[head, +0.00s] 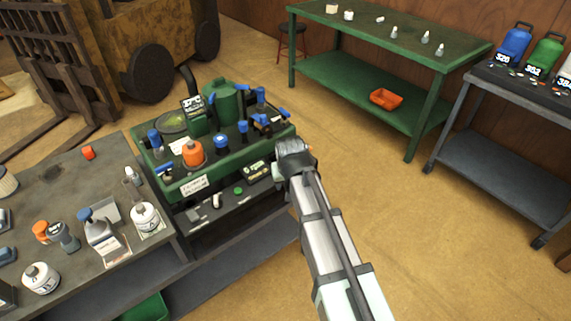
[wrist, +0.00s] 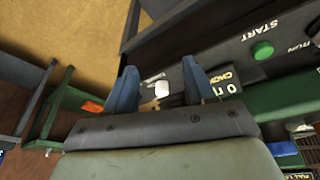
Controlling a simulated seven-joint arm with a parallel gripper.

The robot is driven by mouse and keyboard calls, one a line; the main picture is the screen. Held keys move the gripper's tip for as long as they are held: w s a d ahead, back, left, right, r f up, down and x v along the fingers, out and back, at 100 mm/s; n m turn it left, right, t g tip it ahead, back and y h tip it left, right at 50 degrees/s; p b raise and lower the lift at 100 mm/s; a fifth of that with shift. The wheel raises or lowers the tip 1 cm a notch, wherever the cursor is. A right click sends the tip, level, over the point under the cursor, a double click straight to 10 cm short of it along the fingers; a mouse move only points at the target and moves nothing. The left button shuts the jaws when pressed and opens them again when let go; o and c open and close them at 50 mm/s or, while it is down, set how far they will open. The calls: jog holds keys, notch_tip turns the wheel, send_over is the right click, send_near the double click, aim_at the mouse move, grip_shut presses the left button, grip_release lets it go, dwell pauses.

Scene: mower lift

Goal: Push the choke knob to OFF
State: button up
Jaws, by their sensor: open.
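A small white knob (wrist: 162,87), which looks like the choke knob, shows between my fingers in the wrist view. It is beside a dark label (wrist: 228,82) with partly readable choke lettering. My gripper (wrist: 160,76) is open, with one blue finger on each side of the knob; I cannot tell whether either touches it. In the head view my gripper (head: 285,163) is at the right end of the green machine (head: 195,186), close to the dark label (head: 257,171) on its front. There the gripper largely hides the knob.
A green button (wrist: 263,51) marked START and RUN is on the dark panel, also visible in the head view (head: 238,190). Blue-handled parts and an orange cap (head: 193,153) crowd the machine's top. A cluttered workbench (head: 80,185) adjoins it at left. Open floor lies right.

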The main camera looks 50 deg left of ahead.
jog(key=w+a+r+m, duration=0.1)
jog(key=w+a+r, duration=0.2)
jog(key=a+r, duration=0.5)
jog(key=w+f+m, duration=0.1)
jog(key=f, duration=0.3)
jog(key=w+a+f+m, duration=0.1)
jog(key=f, duration=0.3)
jog(key=w+a+f+t, duration=0.1)
jog(key=w+f, duration=0.1)
jog(key=f, duration=0.3)
jog(key=shift+w+a+m, duration=0.1)
jog(key=shift+a+m, duration=0.15)
jog(key=shift+m, duration=0.15)
jog(key=shift+r, duration=0.1)
grip_shut()
